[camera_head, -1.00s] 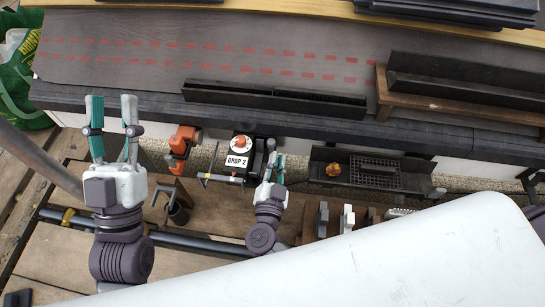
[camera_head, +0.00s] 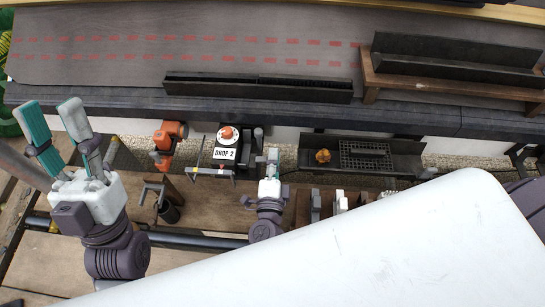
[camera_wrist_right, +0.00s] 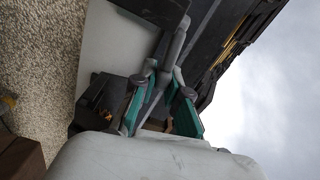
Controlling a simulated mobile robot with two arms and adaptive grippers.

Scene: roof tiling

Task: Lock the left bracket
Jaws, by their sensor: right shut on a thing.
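My right gripper (camera_head: 272,156) is in front of the roof edge, just right of the black box marked DROP 2 (camera_head: 226,146). In the right wrist view, its teal fingers (camera_wrist_right: 164,92) are shut on a slim grey bar (camera_wrist_right: 178,45), which rises from between them toward a dark part (camera_wrist_right: 150,10). I cannot tell for certain whether this bar belongs to the left bracket. My left gripper (camera_head: 52,108) is open and empty at the left, its fingers spread and pointing up toward the roof edge.
A black gutter length (camera_head: 258,88) lies along the roof edge. An orange tool (camera_head: 168,143) hangs left of the box. A black tray (camera_head: 350,170) with a grate stands at the right. A brown rack (camera_head: 450,90) is on the roof.

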